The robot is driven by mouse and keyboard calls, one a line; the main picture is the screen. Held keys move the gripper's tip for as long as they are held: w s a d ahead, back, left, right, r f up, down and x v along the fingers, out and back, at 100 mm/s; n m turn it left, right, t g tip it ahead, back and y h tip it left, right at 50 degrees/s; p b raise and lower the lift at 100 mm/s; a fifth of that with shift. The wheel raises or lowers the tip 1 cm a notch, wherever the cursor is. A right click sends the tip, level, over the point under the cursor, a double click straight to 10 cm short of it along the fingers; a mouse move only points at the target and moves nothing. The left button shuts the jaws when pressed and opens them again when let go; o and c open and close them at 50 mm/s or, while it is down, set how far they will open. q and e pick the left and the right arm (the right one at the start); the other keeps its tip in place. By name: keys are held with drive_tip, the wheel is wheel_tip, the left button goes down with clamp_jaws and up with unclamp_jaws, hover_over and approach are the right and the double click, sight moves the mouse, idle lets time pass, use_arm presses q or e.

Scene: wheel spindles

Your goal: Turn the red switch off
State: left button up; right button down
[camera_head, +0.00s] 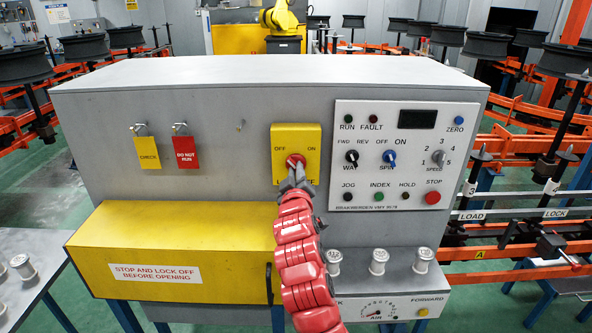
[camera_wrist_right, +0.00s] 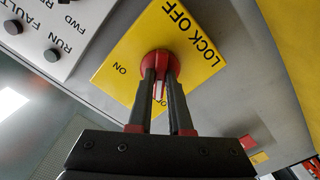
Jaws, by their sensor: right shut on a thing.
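The red switch (camera_head: 293,158) is a rotary knob on a yellow plate (camera_head: 308,134) on the front of the grey cabinet. The plate reads OFF at upper left and ON at upper right. My right gripper (camera_head: 296,176) comes up from below with its fingers on the knob. In the right wrist view the red knob (camera_wrist_right: 154,60) sits between the two dark fingers of the gripper (camera_wrist_right: 160,78). A white mark on its handle shows between them, pointing toward the gripper. The fingers partly hide the lettering there. My left gripper is not in view.
A white control panel (camera_head: 408,215) with knobs and buttons is to the right. A yellow tag (camera_head: 147,153) and a red DO NOT RUN tag (camera_head: 186,153) hang to the left. A yellow cover box (camera_head: 170,250) juts out below left. Several metal cylinders stand on the lower right ledge.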

drive_tip(key=shift+f+n, duration=0.15)
drive_tip(key=shift+n, duration=0.45)
drive_tip(key=c, duration=0.8)
unclamp_jaws()
drive_tip(key=shift+c, duration=0.2)
drive_tip(key=s+b, duration=0.3)
drive_tip(key=s, duration=1.4)
drive_tip(key=shift+s+b, duration=0.25)
drive_tip(key=shift+b, duration=0.15)
drive_tip(key=shift+w, duration=0.15)
